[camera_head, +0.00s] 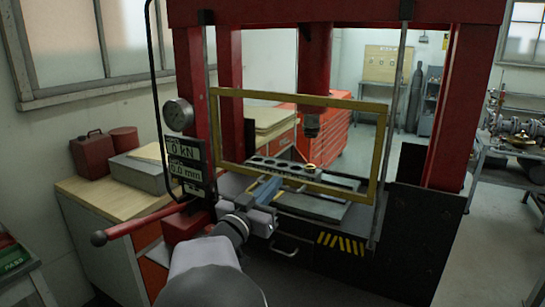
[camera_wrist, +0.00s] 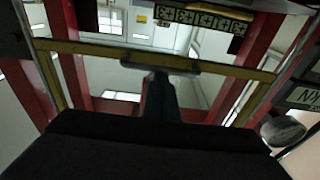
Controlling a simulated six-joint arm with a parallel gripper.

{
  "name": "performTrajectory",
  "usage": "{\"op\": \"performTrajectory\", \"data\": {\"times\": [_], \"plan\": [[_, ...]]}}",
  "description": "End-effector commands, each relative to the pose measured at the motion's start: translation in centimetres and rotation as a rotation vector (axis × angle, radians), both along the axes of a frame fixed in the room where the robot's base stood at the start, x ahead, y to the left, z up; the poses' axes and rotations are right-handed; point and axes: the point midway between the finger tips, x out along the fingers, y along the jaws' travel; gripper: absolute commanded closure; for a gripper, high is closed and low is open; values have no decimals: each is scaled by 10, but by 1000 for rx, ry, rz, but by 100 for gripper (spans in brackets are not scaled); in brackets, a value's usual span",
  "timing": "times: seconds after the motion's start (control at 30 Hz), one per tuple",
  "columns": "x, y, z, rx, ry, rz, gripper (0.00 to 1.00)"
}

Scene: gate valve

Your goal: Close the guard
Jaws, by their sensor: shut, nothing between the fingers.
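The guard (camera_head: 300,98) is a yellow rectangular frame with a see-through middle, upright at the front of the red press between two thin vertical rods. Its lower bar hangs above the front edge of the press bed. In the wrist view a yellow bar of the guard (camera_wrist: 100,50) crosses the picture, with a dark grey handle (camera_wrist: 135,64) at its middle. My gripper (camera_head: 270,185) is shut and empty, with its blue fingers at the lower bar. In the wrist view the fingertips (camera_wrist: 158,77) overlap the handle; whether they touch it is unclear.
A red lever (camera_head: 140,222) sticks out left of the press, beside the gauge (camera_head: 178,115) and readout (camera_head: 185,163). The black ram (camera_head: 311,125) hangs behind the guard above a plate with holes (camera_head: 285,170). A wooden-topped cabinet (camera_head: 105,195) stands left.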

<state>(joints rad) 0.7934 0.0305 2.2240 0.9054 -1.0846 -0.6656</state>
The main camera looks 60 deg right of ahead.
Motion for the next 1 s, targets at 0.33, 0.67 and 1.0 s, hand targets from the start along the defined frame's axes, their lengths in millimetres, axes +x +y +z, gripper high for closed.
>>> {"op": "performTrajectory", "data": {"times": [0.33,0.67,1.0], "plan": [[0,0,-94,5,2,1,100],[0,0,-121,2,0,0,100],[0,0,-126,12,3,1,100]]}}
